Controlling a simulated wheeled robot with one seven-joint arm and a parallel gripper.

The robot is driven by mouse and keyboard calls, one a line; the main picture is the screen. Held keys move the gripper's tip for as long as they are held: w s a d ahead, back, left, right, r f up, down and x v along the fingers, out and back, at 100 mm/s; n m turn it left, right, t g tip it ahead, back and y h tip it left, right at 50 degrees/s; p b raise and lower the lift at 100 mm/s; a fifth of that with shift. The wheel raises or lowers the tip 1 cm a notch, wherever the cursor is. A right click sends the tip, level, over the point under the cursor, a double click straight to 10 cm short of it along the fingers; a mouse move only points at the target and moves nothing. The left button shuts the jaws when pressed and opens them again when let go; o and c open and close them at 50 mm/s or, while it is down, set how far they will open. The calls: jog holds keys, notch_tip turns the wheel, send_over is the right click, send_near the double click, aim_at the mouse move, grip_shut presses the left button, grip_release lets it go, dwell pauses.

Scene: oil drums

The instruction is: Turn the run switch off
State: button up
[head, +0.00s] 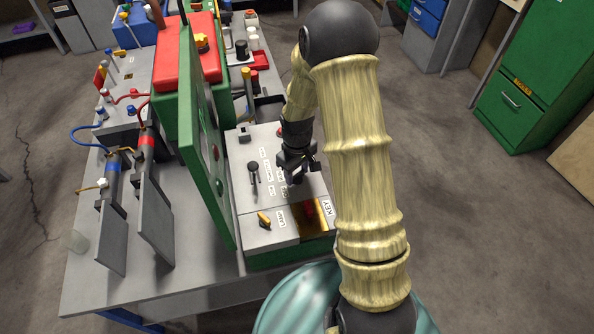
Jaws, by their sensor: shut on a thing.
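A grey control panel (261,203) lies on the green-based box on the table, with rows of small white labels too small to read. My gripper (298,172) reaches down to the panel's right part and is shut on a small dark control there, mostly hidden by the fingers. I cannot tell whether this control is the run switch. A black lever (254,172) stands left of the gripper. A yellow knob (264,220) sits nearer the front beside a label. A KEY label (327,207) is at the front right, by a brass-coloured plate (311,216).
A tall green panel door (205,140) stands upright just left of the control panel. A red-topped green box (200,60) is behind it. Grey plates and cylinders with cables stand on the table's left. A green cabinet (515,103) is at the right, with open floor between.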

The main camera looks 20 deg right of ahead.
aim_at(297, 174)
jog(key=shift+w+r, duration=0.1)
dwell(0.3)
jog(key=o, duration=1)
notch_tip(297, 174, up, 17)
jog(key=b, duration=0.1)
jog(key=shift+r, duration=0.15)
jog(key=s+f+m+t, duration=0.2)
jog(key=s+m, duration=0.4)
jog(key=s, duration=0.9)
jog(key=shift+d+f+t, duration=0.3)
jog(key=shift+f, duration=0.45)
